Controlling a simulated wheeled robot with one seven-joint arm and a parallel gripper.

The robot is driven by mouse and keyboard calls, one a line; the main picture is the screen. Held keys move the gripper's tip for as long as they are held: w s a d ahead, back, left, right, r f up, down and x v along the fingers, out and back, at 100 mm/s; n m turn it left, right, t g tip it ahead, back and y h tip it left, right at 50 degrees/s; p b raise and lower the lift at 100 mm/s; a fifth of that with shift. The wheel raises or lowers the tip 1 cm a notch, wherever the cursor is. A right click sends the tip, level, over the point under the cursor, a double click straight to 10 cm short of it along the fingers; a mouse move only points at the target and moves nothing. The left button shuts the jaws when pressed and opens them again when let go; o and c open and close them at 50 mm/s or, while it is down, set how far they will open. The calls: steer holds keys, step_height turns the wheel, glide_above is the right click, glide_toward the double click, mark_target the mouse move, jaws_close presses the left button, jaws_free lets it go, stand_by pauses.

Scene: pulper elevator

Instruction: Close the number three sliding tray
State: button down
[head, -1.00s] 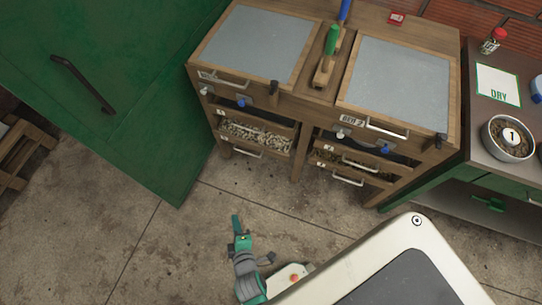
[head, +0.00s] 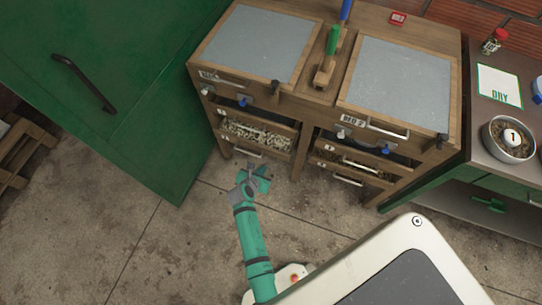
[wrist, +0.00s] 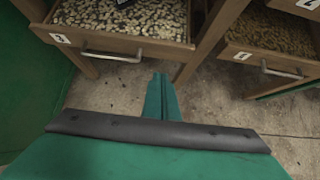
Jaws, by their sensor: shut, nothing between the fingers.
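The number three tray (wrist: 165,42) is the lower left one, with a label that looks like a 3. It is pulled out, pale beans show inside, and its metal handle (wrist: 122,54) hangs on the front. In the head view the tray's handle (head: 247,153) is at the left stand's lower front. My gripper (head: 265,170) is just in front of and below this tray, near the handle's right end. In the wrist view my gripper (wrist: 158,80) has its green fingers together and empty, apart from the tray front. Contact with the tray is not seen.
The lower right tray (wrist: 270,72) also stands out, holding darker beans, with its own handle. Wooden legs stand between the trays. A green door (head: 130,90) is at left, and a side table (head: 485,140) with a bowl at right. The concrete floor in front is clear.

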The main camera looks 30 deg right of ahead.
glide_toward(273, 153)
step_height(273, 153, down, 3)
steer(key=shift+w+d+f, duration=0.15)
steer(key=shift+w+d, duration=0.45)
steer(key=shift+d, duration=0.15)
steer(key=shift+w+d+f, duration=0.15)
steer(key=shift+w+d, duration=0.4)
steer(key=shift+d, duration=0.2)
